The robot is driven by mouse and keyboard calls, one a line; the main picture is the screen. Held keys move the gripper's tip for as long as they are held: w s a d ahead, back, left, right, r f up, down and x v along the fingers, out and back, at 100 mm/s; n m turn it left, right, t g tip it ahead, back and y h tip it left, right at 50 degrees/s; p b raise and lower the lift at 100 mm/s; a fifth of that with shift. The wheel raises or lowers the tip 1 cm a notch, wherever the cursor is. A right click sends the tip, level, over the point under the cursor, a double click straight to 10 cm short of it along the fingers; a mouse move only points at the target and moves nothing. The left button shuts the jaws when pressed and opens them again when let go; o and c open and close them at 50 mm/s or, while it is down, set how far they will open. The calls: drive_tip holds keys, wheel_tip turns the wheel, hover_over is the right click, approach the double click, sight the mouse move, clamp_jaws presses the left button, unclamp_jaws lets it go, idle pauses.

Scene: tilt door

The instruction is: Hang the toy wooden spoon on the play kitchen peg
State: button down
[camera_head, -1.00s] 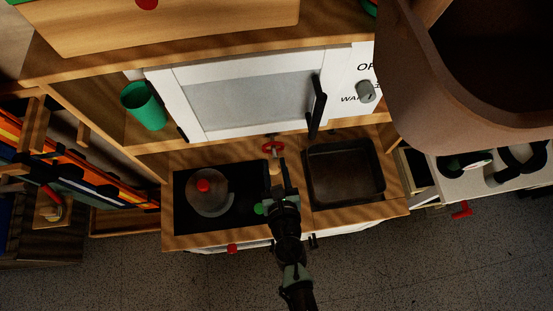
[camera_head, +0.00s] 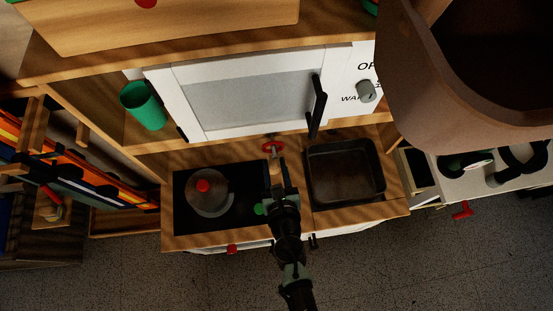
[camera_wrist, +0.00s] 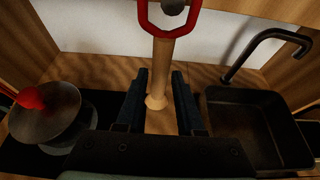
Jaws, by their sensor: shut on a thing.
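The toy wooden spoon has a red open loop-shaped end (camera_wrist: 168,18) and a pale wooden handle (camera_wrist: 160,68). In the head view the red end (camera_head: 272,147) is above the counter, between the stove and the sink. My gripper (camera_wrist: 158,82) is shut on the handle, with one dark finger on each side, and the red end points away from it. A grey round peg tip (camera_wrist: 173,6) shows inside the red loop in the wrist view. I cannot tell how deep the peg sits in the loop. My gripper (camera_head: 279,180) also shows in the head view.
A lidded pot (camera_head: 211,197) with a red knob stands on the black stove, left of my gripper. A dark sink (camera_head: 345,172) with a tap (camera_wrist: 250,48) is on the right. The white oven door (camera_head: 250,98) and a green cup (camera_head: 143,106) are above.

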drive_tip(key=shift+f, duration=0.2)
drive_tip(key=shift+c, duration=2.2)
unclamp_jaws()
